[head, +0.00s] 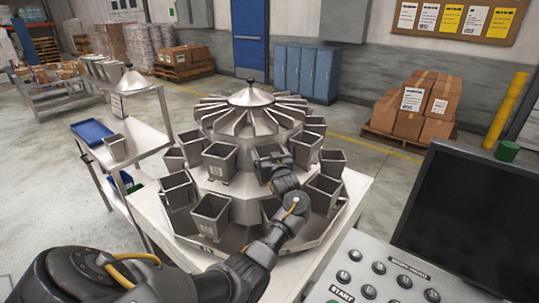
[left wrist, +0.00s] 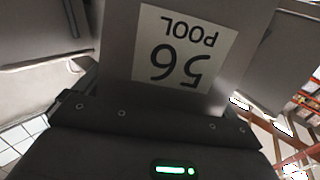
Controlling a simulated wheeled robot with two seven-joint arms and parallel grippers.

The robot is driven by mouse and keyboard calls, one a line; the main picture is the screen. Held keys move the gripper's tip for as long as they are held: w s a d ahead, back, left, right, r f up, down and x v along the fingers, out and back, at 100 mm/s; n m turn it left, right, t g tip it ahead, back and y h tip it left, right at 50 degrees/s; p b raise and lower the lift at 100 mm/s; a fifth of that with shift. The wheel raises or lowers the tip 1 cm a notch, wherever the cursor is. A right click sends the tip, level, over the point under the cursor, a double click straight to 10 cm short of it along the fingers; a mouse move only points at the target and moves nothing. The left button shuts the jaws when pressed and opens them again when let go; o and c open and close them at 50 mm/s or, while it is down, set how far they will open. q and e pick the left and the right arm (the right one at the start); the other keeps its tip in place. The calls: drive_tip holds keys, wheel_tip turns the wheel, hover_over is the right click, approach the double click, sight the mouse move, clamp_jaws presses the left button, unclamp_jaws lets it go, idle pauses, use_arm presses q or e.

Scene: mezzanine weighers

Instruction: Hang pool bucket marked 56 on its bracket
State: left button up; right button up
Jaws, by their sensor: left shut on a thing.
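The pool bucket marked 56 (left wrist: 228,55) fills the upper middle of the left wrist view, its white label upside down and reading "56 POOL". My left gripper (head: 268,156) is shut on this bucket at the near right side of the round weigher (head: 250,120). Other grey buckets hang around the weigher, such as one at the upper left (head: 219,161) and one lower at the front (head: 211,214). My right gripper is not in view.
A buckets row continues right of my wrist (head: 305,149), close to it. A steel side table (head: 150,137) with a blue tray (head: 92,131) stands left. A control panel with a dark screen (head: 470,215) stands at the near right. Boxes (head: 415,105) are on a pallet behind.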

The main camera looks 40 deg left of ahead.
use_arm(q)
drive_tip(key=shift+f, duration=0.1)
drive_tip(key=o, duration=0.9)
drive_tip(key=shift+s+d+f, duration=0.1)
drive_tip(key=shift+s+d, duration=0.1)
drive_tip(key=shift+d, duration=0.05)
drive_tip(key=shift+b+v, duration=1.25)
drive_tip(key=shift+v, duration=3.9)
